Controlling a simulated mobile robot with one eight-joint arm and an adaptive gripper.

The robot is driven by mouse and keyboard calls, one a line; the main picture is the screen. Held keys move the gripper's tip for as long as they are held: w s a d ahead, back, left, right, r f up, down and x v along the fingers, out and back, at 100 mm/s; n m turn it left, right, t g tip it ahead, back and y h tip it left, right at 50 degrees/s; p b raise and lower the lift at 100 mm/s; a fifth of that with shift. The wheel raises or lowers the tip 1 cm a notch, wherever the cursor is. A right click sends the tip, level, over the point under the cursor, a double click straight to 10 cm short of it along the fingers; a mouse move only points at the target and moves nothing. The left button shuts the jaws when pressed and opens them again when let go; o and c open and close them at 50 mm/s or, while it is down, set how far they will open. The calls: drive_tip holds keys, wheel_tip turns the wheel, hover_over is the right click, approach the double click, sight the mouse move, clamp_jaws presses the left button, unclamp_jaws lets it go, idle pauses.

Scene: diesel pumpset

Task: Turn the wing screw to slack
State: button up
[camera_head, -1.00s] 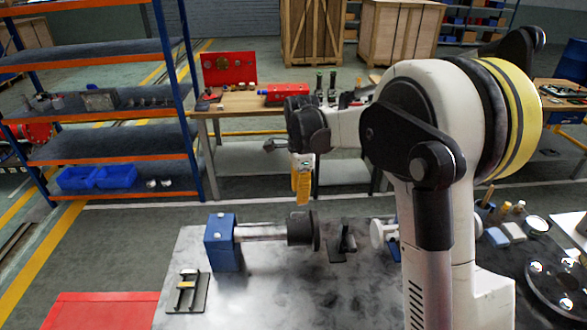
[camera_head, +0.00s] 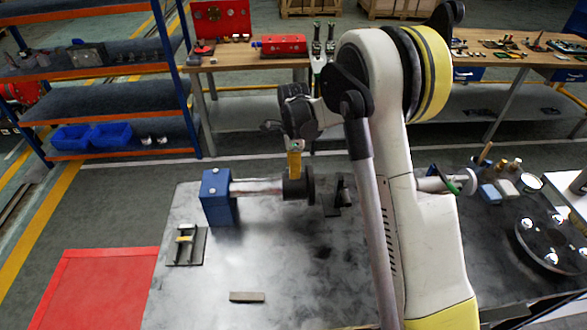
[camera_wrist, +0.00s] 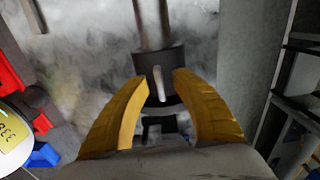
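A shaft (camera_head: 257,187) runs from a blue block (camera_head: 217,198) to a dark round collar (camera_head: 297,188) on the grey table. In the wrist view, a small pale upright tab, which looks like the wing screw (camera_wrist: 159,84), stands on the dark collar (camera_wrist: 145,62). My gripper (camera_wrist: 160,82) has yellow fingers spread apart, one on each side of the tab, with gaps visible. In the head view my gripper (camera_head: 294,168) points down just above the collar. The tab is too small to make out there.
A black bracket (camera_head: 339,196) stands right of the collar. A small plate with a pale-topped fixture (camera_head: 186,246) and a grey bar (camera_head: 247,297) lie on the table (camera_head: 285,275). A round dark plate (camera_head: 550,245) is at the right. The table's front middle is mostly clear.

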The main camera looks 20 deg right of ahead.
clamp_jaws()
